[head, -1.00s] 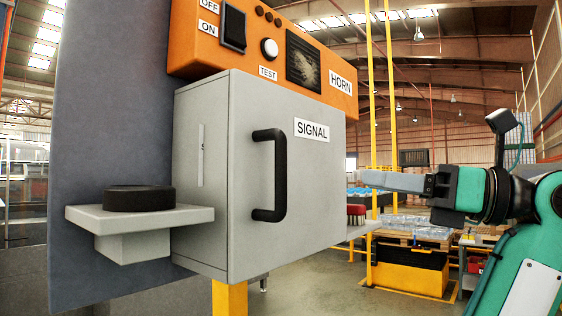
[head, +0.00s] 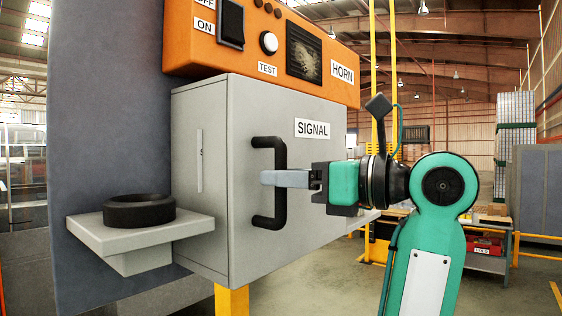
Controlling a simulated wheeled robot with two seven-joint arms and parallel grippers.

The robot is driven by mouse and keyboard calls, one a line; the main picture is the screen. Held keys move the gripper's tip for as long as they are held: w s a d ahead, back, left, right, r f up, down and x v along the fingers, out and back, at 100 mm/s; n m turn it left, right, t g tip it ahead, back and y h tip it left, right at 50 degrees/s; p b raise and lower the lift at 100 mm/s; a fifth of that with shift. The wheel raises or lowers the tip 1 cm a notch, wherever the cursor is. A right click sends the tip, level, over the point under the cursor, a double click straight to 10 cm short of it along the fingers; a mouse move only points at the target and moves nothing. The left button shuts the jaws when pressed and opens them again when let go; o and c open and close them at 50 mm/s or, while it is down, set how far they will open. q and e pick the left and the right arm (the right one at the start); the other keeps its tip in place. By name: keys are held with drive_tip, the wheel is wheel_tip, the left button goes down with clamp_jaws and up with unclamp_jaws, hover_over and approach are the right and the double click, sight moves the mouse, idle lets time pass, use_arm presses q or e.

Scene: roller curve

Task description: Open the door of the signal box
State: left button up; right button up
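The signal box (head: 200,235) is a grey cabinet with its door (head: 315,225) closed, labelled SIGNAL. The door carries a black vertical bar handle (head: 278,212).
An orange panel (head: 185,55) with a switch, a white TEST button (head: 269,43) and a HORN label sits above the box. A grey shelf (head: 95,230) with a black round ring (head: 139,211) juts out at left. The floor at lower right is clear.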

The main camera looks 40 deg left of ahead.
use_arm(q)
drive_tip(key=shift+s+a, duration=0.1)
drive_tip(key=shift+a, duration=0.55)
drive_tip(key=shift+d, duration=0.1)
clamp_jaws()
drive_tip(key=shift+d, duration=0.1)
